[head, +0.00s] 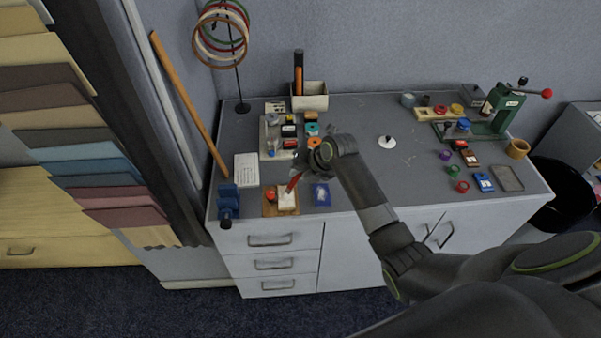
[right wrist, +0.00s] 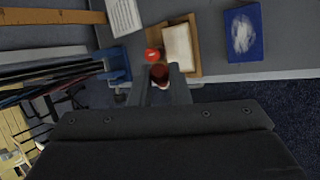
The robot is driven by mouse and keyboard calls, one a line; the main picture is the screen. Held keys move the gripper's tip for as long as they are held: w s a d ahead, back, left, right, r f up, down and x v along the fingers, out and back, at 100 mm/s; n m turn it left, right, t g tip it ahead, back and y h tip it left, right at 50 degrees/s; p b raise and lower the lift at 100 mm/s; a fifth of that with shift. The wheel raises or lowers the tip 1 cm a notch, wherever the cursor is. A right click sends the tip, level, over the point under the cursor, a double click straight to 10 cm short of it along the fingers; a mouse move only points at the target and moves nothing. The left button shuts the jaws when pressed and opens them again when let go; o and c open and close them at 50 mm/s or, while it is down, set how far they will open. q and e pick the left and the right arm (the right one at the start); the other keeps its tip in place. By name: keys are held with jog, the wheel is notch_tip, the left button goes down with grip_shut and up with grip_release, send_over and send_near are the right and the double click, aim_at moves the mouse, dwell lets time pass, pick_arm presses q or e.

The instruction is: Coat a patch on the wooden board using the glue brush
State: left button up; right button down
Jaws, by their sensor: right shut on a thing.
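My right gripper (head: 301,170) is shut on the red-handled glue brush (head: 293,183), which slants down toward the pale block. In the right wrist view the brush's dark red end (right wrist: 159,73) shows between the fingertips (right wrist: 161,88). The brush's bristles are not clear, and I cannot tell whether they touch anything. A tan wooden board (head: 268,209) lies at the table's front edge, also in the right wrist view (right wrist: 165,27). A pale rectangular block (head: 287,203) and a small red round thing (head: 270,196) are on it. My left gripper is not in view.
A blue pad with a white smear (head: 320,195) lies right of the board. A blue vise (head: 228,203) stands left at the table edge, below a white keypad-like slab (head: 246,169). Small coloured jars (head: 312,129) stand behind. The table's middle (head: 400,175) is mostly clear.

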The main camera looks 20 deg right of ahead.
notch_tip(320, 180, up, 3)
jog(key=p, duration=0.2)
jog(key=shift+p, duration=0.3)
dwell(0.7)
